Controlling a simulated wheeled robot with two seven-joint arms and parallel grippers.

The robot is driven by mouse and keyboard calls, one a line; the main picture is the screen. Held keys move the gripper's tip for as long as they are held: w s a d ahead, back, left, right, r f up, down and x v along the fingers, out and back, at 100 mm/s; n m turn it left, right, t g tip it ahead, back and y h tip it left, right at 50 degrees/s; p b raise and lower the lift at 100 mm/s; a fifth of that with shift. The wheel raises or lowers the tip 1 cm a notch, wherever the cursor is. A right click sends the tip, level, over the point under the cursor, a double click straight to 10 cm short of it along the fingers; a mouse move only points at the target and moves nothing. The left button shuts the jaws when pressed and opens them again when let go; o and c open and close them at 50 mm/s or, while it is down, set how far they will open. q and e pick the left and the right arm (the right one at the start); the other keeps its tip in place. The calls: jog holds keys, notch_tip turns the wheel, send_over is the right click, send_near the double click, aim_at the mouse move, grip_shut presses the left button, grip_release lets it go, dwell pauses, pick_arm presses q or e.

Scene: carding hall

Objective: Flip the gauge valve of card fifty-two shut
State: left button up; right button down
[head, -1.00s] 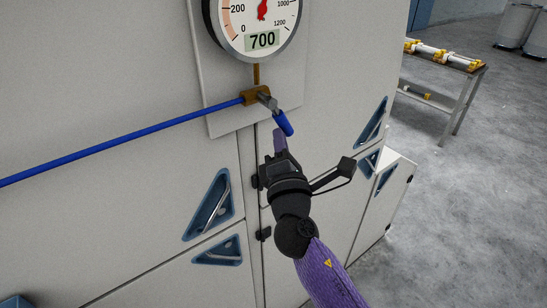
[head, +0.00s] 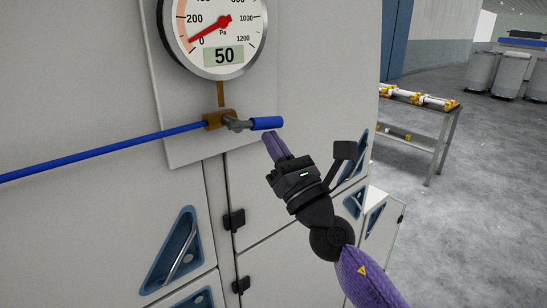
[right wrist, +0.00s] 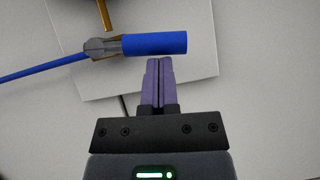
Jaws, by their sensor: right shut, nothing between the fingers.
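The gauge valve, a brass body (head: 217,119) with a grey lever in a blue sleeve (head: 266,123), sits on a pale plate (head: 187,149) under a round gauge (head: 217,27). The lever points right, roughly in line with the blue tube (head: 110,146) that enters from the left. The gauge reads 50 and its red needle is near 0. My right gripper (head: 275,145) is shut and empty, its fingertips just below the sleeve. In the right wrist view the fingertips (right wrist: 159,62) lie right under the blue sleeve (right wrist: 155,44); I cannot tell whether they touch. No card number shows.
The machine's pale panels have recessed blue handles (head: 174,250) and black hinges (head: 234,219) below the valve. A table with yellow-ended rolls (head: 420,101) stands at the right, with grey bins (head: 511,75) behind. The floor (head: 470,210) there is clear.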

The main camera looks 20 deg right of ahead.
jog(key=shift+d+r+n, duration=0.25)
jog(key=shift+r+n, duration=0.05)
jog(key=shift+r, duration=0.15)
dwell(0.3)
pick_arm(q)
jog(key=shift+f, duration=0.1)
pick_arm(e)
jog(key=shift+w, duration=0.1)
pick_arm(q)
notch_tip(320, 180, down, 9)
jog(key=s+a+b, duration=0.1)
jog(key=b, duration=0.8)
jog(key=shift+s+a, duration=0.3)
jog(key=shift+s, duration=0.1)
pick_arm(e)
jog(key=w+f+v, duration=0.1)
jog(key=f+v, duration=0.1)
jog(key=v, duration=1)
jog(key=shift+d+f, duration=0.15)
jog(key=shift+f, duration=0.3)
jog(key=shift+w+f, duration=0.1)
